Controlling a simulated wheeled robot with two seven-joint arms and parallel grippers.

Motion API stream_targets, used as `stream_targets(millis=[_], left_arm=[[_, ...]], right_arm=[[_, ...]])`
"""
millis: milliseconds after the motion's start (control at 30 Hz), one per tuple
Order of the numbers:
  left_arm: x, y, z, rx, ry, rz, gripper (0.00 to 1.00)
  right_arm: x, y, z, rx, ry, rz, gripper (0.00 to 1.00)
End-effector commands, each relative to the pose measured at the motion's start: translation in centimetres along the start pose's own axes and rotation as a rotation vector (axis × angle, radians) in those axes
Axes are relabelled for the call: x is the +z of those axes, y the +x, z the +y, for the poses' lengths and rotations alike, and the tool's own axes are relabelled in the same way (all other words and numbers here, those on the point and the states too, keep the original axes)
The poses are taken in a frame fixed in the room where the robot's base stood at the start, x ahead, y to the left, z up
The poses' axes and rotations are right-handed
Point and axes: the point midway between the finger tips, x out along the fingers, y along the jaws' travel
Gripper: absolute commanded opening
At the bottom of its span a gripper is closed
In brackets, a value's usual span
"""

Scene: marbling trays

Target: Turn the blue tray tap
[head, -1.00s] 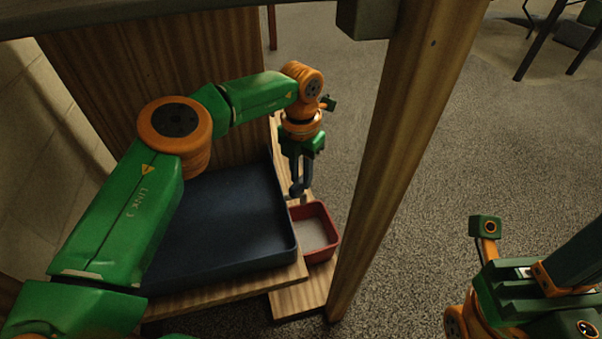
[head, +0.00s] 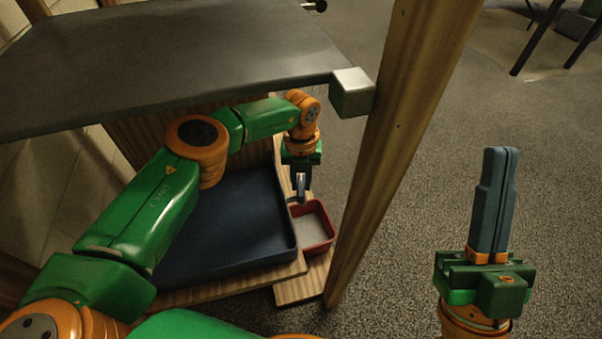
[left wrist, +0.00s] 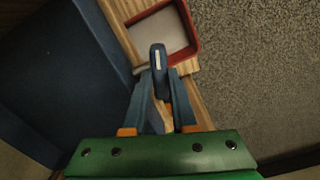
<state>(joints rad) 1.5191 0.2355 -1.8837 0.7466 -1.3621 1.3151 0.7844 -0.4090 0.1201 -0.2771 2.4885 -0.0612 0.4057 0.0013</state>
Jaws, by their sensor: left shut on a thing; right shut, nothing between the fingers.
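The blue tray (head: 225,225) lies on a wooden stand below the dark shelf in the head view. It fills the left of the left wrist view (left wrist: 60,75). My left gripper (head: 302,198) points down at the tray's right side, beside the small red tray. In the left wrist view its fingers (left wrist: 158,80) converge on the tap handle (left wrist: 158,58), a dark blue piece with a pale strip. The tap's body is mostly hidden by the fingers. My right gripper (head: 502,155) is shut and empty, pointing up at the right, far from the tray.
The red tray (head: 318,250) with a pale inside stands just right of the tap. A dark shelf (head: 170,50) overhangs my left arm. A wooden post (head: 385,150) slants down right of the red tray.

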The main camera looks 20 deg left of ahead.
Motion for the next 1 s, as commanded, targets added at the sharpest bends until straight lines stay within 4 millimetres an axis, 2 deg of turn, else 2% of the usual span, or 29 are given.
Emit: stream_targets(millis=[100, 200, 400, 533, 700, 1000], left_arm=[[0.0, -0.3, 0.0, 0.000, -0.060, 0.000, 0.00], [0.0, -0.3, 0.0, 0.001, -0.105, 0.000, 0.00], [0.0, -0.2, -0.1, -0.001, -0.185, -0.001, 0.00], [0.0, -0.1, 0.0, 0.000, -0.225, -0.001, 0.00], [0.1, -0.1, 0.0, 0.000, -0.262, -0.002, 0.00], [0.1, 0.0, 0.0, 0.000, -0.285, -0.003, 0.00]], right_arm=[[4.3, -0.2, 0.6, 0.014, -0.004, -0.240, 0.00], [7.6, -1.3, 0.9, 0.024, -0.004, -0.420, 0.00], [12.2, -4.4, 1.5, 0.040, -0.004, -0.713, 0.00], [14.1, -6.4, 1.7, 0.048, -0.002, -0.852, 0.00], [15.5, -8.4, 1.9, 0.055, 0.002, -0.977, 0.00], [16.2, -9.8, 2.0, 0.060, 0.004, -1.053, 0.00]])
